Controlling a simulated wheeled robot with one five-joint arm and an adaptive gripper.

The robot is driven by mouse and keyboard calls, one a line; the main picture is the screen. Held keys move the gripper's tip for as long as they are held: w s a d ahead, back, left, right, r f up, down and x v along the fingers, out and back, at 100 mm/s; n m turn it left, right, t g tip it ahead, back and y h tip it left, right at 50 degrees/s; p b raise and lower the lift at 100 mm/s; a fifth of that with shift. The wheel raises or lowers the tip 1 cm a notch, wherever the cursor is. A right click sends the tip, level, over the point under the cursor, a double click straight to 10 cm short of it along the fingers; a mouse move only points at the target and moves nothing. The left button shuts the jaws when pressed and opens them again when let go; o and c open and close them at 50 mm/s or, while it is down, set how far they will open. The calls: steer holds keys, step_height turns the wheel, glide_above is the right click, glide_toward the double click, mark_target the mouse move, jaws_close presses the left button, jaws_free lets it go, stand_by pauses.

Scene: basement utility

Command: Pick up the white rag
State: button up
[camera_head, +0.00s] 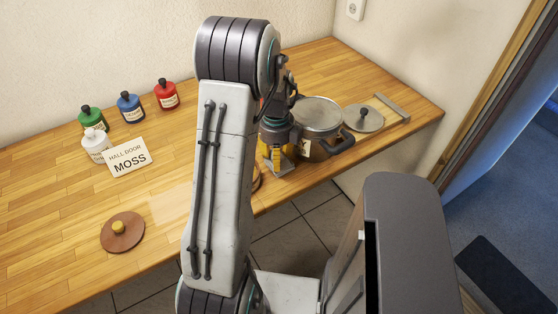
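I see no white rag that I can make out in the head view. My gripper (277,160) points down at the right part of the wooden table, just left of a steel pot. Part of it is hidden by my own arm, and something yellow shows at it, so I cannot tell whether it is open or shut. My arm also hides part of the table behind it.
The wooden table (58,190) holds several small bottles (128,108), a "HALL DOOR MOSS" card (128,157) and a brown lid (122,232). The steel pot (319,117) and a grey lid (363,118) stand right. A doorway opens at far right.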

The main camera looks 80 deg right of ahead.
steer(key=c, duration=0.6)
steer(key=shift+r, duration=0.15)
jaws_close()
step_height(320, 180, up, 18)
stand_by(0.3)
steer(key=o, duration=0.5)
jaws_free()
jaws_close()
